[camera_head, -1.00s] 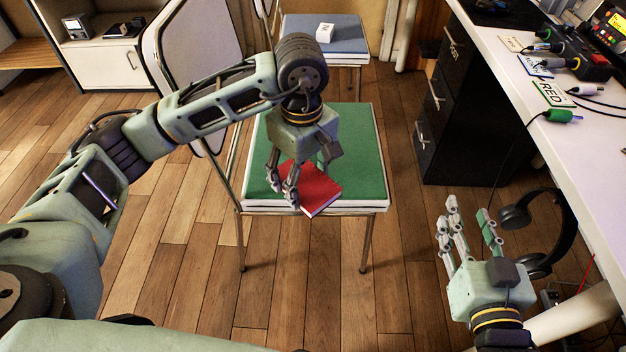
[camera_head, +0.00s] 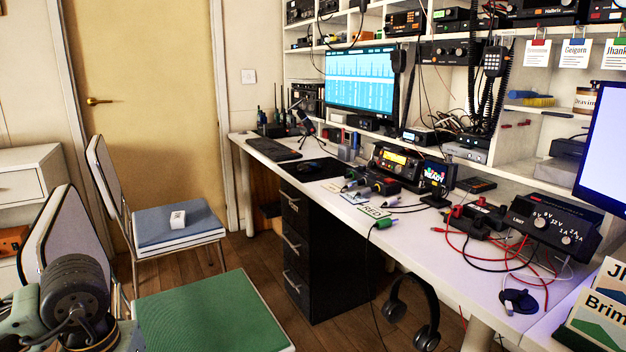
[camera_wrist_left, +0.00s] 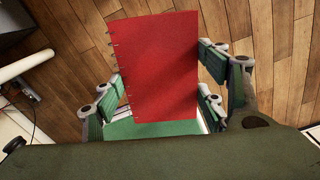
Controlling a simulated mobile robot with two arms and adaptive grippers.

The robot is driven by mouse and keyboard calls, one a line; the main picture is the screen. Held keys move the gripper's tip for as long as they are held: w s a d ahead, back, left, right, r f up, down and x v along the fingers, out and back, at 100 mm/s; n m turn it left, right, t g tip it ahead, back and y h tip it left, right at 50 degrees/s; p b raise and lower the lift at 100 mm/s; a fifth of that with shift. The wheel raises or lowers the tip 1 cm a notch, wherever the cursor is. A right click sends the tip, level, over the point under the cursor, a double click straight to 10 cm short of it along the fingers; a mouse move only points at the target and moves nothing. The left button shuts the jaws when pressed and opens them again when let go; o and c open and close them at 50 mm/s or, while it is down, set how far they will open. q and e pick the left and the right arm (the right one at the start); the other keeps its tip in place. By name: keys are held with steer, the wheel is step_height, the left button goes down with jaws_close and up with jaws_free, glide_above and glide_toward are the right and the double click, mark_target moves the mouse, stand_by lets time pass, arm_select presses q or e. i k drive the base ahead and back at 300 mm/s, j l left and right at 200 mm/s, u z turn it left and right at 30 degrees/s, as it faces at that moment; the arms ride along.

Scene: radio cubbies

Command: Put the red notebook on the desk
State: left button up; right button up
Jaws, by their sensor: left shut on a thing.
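The red notebook (camera_wrist_left: 160,70) is in the left wrist view, flat cover facing the camera. My left gripper (camera_wrist_left: 162,84) is shut on it, with fingers at its left and right edges. Part of the green seat shows below the notebook there, with wooden floor around. The desk (camera_head: 430,250) is the long white one on the right in the head view. In that view my left arm shows at the lower left, but its gripper and the notebook are out of frame. My right gripper is in neither current view.
The green chair seat (camera_head: 205,318) is bare where visible. Behind it stands a blue chair (camera_head: 180,222) with a small white box. The desk carries radios, cables, a keyboard (camera_head: 274,148) and a monitor (camera_head: 360,80). Headphones (camera_head: 427,310) hang at its front edge. Black drawers (camera_head: 325,250) stand below.

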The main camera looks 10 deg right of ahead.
mark_target(460, 257)
steer(key=k+j+z, duration=0.15)
steer(key=z, duration=1.1)
